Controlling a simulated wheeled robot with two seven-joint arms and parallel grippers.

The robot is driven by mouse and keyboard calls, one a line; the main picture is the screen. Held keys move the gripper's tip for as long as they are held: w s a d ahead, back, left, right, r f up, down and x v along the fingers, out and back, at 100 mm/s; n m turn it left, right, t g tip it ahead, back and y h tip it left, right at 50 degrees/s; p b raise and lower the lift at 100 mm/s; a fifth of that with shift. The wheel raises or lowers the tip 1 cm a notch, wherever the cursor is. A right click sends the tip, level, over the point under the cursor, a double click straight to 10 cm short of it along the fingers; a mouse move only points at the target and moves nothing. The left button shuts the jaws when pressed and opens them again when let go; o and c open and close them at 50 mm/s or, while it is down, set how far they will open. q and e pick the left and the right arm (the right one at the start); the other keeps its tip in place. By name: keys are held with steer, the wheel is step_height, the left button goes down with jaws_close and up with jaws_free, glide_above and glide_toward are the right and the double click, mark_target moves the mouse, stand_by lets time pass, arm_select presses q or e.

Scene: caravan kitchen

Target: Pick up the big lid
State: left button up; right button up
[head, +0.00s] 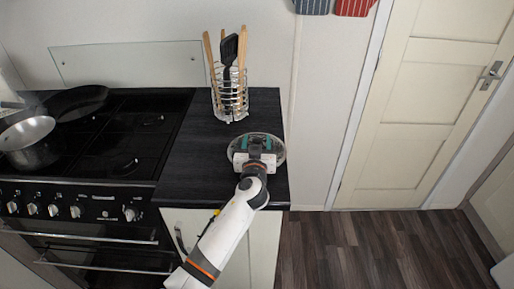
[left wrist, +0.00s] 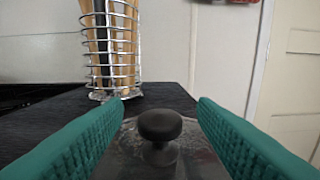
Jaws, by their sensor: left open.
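The big lid (head: 279,152) is a round, see-through lid lying on the dark worktop. In the head view my left gripper (head: 258,141) is over it and hides most of it. In the left wrist view the lid's dark round knob (left wrist: 160,127) stands up between my two teal fingers. My left gripper (left wrist: 160,112) is open, with a finger on each side of the knob and a visible gap to both. The lid's glass (left wrist: 120,160) shows below the knob. My right gripper is in neither view.
A wire utensil holder (head: 230,103) with wooden and black utensils stands behind the lid, and also shows in the left wrist view (left wrist: 112,45). The hob (head: 110,135) with pans (head: 27,140) is to the left. The worktop (head: 185,150) is bare left of the lid. A closed door (head: 420,110) is at the right.

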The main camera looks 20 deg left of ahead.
arm_select(q)
steer(key=shift+x, duration=0.8)
steer(key=shift+s, duration=0.1)
jaws_close()
